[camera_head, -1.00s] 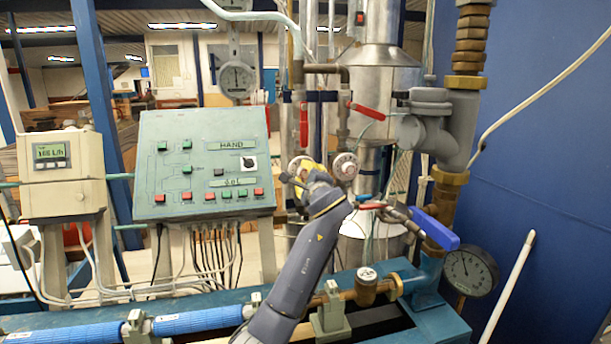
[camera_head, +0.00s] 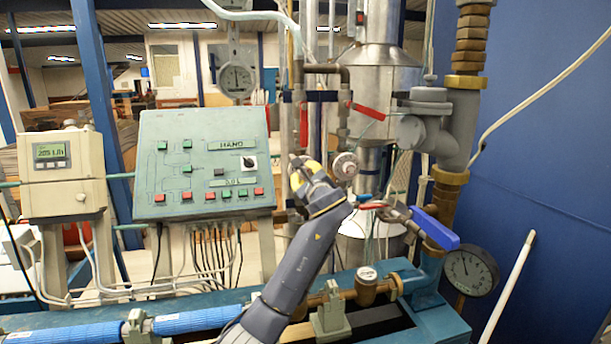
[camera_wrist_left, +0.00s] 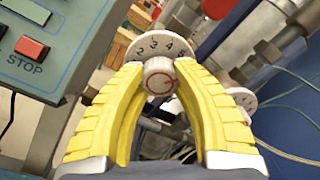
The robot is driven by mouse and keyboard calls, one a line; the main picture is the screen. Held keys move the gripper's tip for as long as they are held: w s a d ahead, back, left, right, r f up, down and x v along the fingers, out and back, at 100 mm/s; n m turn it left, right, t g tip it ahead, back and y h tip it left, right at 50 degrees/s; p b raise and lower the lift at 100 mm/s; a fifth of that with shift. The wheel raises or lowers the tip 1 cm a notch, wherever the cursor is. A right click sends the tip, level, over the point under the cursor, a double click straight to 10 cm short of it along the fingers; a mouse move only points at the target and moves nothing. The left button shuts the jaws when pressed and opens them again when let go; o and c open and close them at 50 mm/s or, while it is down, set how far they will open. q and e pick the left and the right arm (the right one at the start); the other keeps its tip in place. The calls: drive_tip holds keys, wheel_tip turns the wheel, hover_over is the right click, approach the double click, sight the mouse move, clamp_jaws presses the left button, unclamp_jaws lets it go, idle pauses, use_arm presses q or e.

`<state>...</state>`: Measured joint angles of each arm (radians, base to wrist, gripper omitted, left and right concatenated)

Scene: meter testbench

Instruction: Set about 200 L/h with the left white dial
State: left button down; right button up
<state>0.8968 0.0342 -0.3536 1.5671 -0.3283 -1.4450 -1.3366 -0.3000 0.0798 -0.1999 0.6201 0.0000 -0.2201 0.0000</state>
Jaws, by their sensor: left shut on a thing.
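The left white dial (camera_wrist_left: 140,45) shows in the left wrist view as a white disc with the numbers 2, 3 and 4. Its round knob (camera_wrist_left: 159,78) has a red mark and sits between the yellow fingers of my left gripper (camera_wrist_left: 158,68), which is shut on it. In the head view my left gripper (camera_head: 301,172) covers most of this dial. The meter display (camera_head: 50,151) on the beige box at the left seems to read about 205 L/h; the digits are small. My right gripper is out of view.
A second white dial (camera_head: 345,165) stands close to the right of my gripper. A green control panel (camera_head: 205,165) is to the left. A blue valve lever (camera_head: 435,229) and red-handled valves (camera_head: 368,111) are to the right. Pipes crowd the space behind.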

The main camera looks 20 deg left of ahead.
use_arm(q)
drive_tip(key=shift+d+f, duration=0.1)
drive_tip(key=c, duration=0.9)
unclamp_jaws()
drive_tip(key=v, duration=1.2)
